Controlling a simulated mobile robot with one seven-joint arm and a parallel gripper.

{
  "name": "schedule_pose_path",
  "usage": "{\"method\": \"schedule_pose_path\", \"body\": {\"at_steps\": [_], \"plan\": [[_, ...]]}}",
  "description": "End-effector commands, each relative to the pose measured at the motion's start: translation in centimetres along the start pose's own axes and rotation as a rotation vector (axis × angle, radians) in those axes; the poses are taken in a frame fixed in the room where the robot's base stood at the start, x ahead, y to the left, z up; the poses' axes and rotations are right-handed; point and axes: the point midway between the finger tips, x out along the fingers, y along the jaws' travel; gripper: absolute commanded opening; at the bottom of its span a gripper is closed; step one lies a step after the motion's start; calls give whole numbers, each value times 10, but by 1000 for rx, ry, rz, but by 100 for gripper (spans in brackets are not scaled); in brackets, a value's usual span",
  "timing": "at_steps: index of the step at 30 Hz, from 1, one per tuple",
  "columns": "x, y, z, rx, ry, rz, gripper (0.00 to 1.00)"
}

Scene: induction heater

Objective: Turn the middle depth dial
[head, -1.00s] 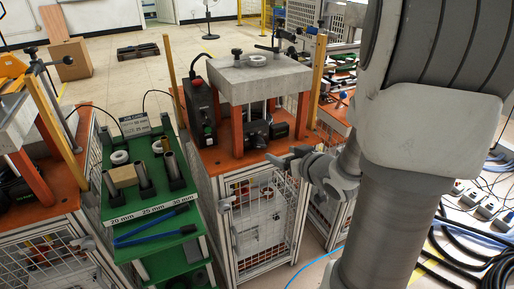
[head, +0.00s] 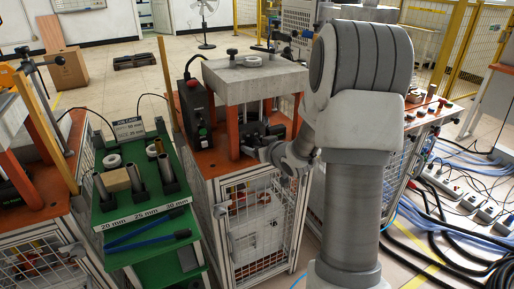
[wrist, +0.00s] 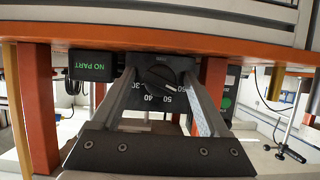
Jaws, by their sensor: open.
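In the wrist view my gripper (wrist: 158,88) is open, with one finger left and one right of the dial. The fingers reach up to the panel; I cannot tell whether they touch the knob. In the head view my gripper (head: 250,150) is at the front of the middle machine (head: 250,83), just before the dark dial unit (head: 258,132). The dial face is hidden there.
A black "NO PART" box (wrist: 90,65) sits left of the dial. Orange legs (wrist: 213,88) stand on both sides. A green cart (head: 112,215) with metal cylinders stands left of the machine. Cables (head: 440,235) lie on the floor at right.

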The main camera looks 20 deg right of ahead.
Motion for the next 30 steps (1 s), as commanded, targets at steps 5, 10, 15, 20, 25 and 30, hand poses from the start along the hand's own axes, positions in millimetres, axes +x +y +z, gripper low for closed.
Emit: {"method": "schedule_pose_path", "body": {"at_steps": [5,10,15,20,25,30], "plan": [[0,0,0,0,0,0,71],[0,0,0,0,0,0,41],[0,0,0,0,0,0,10],[-1,0,0,1,0,0,0],[-1,0,-2,21,-2,-8,0],[-2,1,-4,89,-3,-35,0]]}}
